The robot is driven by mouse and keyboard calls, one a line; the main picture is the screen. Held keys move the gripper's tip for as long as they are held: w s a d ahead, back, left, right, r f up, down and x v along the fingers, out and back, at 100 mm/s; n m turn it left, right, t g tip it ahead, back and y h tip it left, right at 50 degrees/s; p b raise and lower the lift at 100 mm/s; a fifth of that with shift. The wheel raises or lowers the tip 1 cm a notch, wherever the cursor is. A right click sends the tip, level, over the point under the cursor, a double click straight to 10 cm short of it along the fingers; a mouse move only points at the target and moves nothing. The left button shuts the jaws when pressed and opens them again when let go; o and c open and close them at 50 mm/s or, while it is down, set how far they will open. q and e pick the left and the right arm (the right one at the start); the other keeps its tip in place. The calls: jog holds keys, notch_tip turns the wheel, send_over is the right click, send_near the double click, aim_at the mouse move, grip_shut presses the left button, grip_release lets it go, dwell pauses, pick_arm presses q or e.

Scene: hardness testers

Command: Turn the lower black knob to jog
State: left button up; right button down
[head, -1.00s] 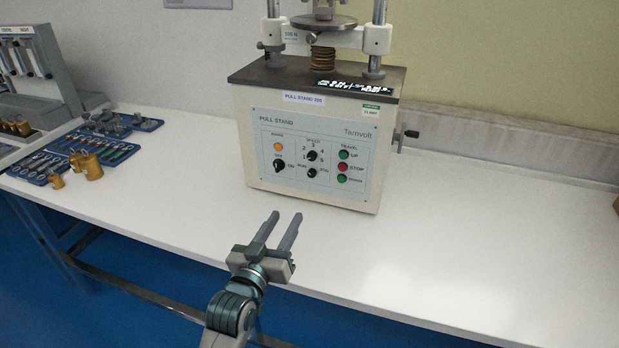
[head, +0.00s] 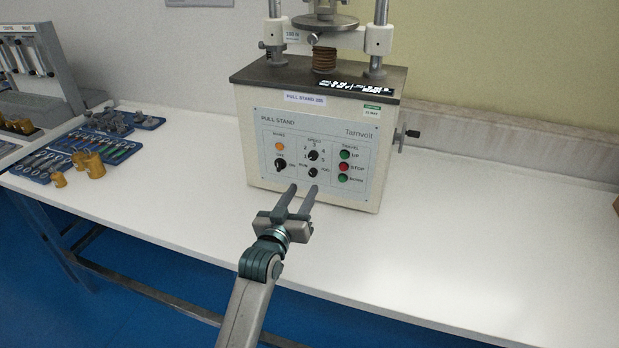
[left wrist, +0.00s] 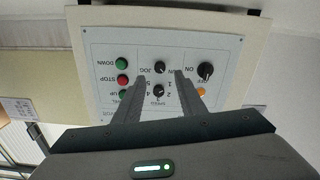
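The lower black knob (head: 312,172) sits on the front panel of the pull stand (head: 250,150), between the RUN and JOG labels and below the speed knob (head: 313,155). The way its pointer faces is too small to tell. In the left wrist view, which is upside down, the lower black knob (left wrist: 159,67) appears between the fingertips. My left gripper (head: 303,187) is open and empty, in front of and slightly below the panel, fingers toward it. It does not appear to touch the knob. My right gripper is not in view.
A larger black mains knob (head: 281,165) is left of the lower knob. Green and red travel buttons (head: 344,167) are to the right. Brass pieces (head: 88,162) and a blue tool tray (head: 50,165) lie at the left. The white table (head: 470,220) is clear at the right.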

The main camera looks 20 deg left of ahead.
aim_at(312, 175)
pick_arm(q)
jog(key=w, duration=0.6)
jog(key=shift+w+d+p, duration=0.15)
jog(key=shift+w+p, duration=0.15)
jog(key=shift+w, duration=0.05)
